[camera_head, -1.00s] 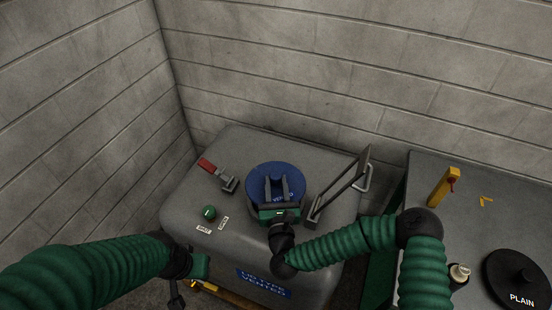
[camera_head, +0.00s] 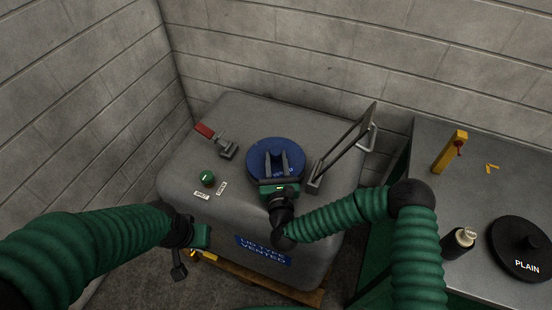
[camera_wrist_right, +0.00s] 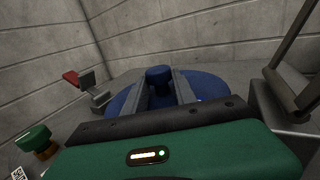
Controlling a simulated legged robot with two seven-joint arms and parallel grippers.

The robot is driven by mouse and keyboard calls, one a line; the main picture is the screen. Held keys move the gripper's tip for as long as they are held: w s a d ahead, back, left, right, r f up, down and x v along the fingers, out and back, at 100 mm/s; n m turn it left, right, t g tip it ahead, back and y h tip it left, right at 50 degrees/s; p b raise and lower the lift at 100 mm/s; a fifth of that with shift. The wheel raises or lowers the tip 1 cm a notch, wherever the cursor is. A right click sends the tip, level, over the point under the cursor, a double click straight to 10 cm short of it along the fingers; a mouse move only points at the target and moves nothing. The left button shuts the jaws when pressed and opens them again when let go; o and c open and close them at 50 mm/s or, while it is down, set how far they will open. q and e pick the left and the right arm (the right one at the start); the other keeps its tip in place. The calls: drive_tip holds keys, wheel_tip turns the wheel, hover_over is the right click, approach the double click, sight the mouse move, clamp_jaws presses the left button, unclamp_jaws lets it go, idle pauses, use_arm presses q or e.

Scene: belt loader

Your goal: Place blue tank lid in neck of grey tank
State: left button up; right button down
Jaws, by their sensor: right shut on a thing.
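The round blue tank lid (camera_head: 290,152) is over the top of the grey tank (camera_head: 260,112) in the head view. My right gripper (camera_head: 275,161) is shut on the lid's knob, and the blue lid (camera_wrist_right: 208,86) and its knob (camera_wrist_right: 158,76) show between the fingers in the right wrist view. The lid hides the tank's neck, so I cannot tell whether it sits in the neck or just above it. My left gripper (camera_head: 190,245) hangs at the tank's front left, apart from the lid. Its fingers are too small and dark to read.
A red-handled lever (camera_head: 206,131) and a green knob (camera_head: 207,177) stand left of the lid. A raised grey bar frame (camera_head: 345,145) stands close on its right. The bench at right holds a black PLAIN lid (camera_head: 520,248), a dark bottle (camera_head: 459,242) and a yellow post (camera_head: 450,151).

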drive_tip(key=shift+f+b, duration=0.45)
drive_tip(key=c, duration=0.9)
unclamp_jaws()
drive_tip(key=s, duration=0.5)
drive_tip(key=s+d+p, duration=0.1)
drive_tip(key=s, duration=0.9)
drive_tip(key=shift+s+d+f, duration=0.15)
drive_tip(key=shift+s+f, duration=0.1)
drive_tip(key=shift+f, duration=0.15)
drive_tip(key=shift+s+r, duration=0.15)
drive_tip(key=shift+s, duration=0.5)
